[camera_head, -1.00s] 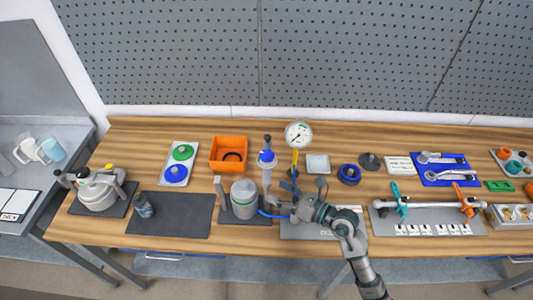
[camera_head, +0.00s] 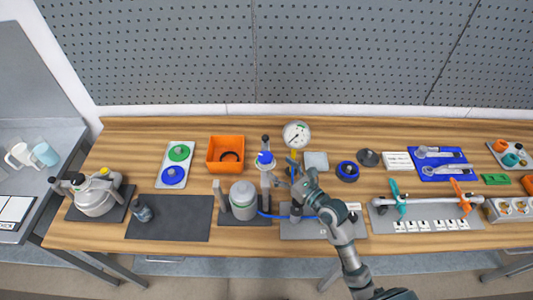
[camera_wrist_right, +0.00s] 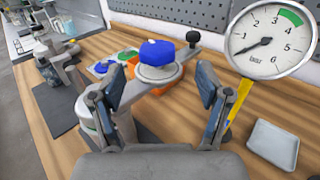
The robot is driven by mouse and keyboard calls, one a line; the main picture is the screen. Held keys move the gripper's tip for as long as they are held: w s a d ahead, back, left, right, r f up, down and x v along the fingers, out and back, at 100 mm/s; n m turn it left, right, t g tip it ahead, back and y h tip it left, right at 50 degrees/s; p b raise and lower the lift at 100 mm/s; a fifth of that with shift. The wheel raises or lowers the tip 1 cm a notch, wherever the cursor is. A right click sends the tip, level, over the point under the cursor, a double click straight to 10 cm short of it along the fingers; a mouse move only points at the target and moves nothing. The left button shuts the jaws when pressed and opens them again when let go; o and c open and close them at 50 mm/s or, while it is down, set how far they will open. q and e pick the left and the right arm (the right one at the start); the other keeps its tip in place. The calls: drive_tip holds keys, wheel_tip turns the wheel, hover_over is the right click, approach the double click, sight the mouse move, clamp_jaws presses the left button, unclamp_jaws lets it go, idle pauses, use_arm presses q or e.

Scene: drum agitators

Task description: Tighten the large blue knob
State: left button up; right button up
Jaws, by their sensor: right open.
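The large blue knob (camera_head: 265,158) sits on top of the grey drum agitator stand in the middle of the table. In the right wrist view this blue faceted knob (camera_wrist_right: 158,52) rests on a pale round disc, ahead of my right gripper. My right gripper (camera_wrist_right: 156,88) is open and empty, with its two fingers spread left and right and the knob beyond them, not touched. In the head view my right gripper (camera_head: 288,178) is just right of and in front of the knob. My left gripper does not show in either view.
A pressure gauge (camera_head: 297,134) on a yellow stem stands close to the right of the knob. A grey drum (camera_head: 243,196) stands to the left front, with a blue hose. An orange bin (camera_head: 226,153) and a plate with green and blue discs (camera_head: 164,180) lie farther left.

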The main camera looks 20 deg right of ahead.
sight(270, 161)
drive_tip(key=x, duration=0.6)
drive_tip(key=shift+a+p, duration=0.15)
drive_tip(key=shift+p, duration=0.2)
drive_tip(key=shift+w+a, duration=0.4)
drive_tip(key=shift+c, duration=0.2)
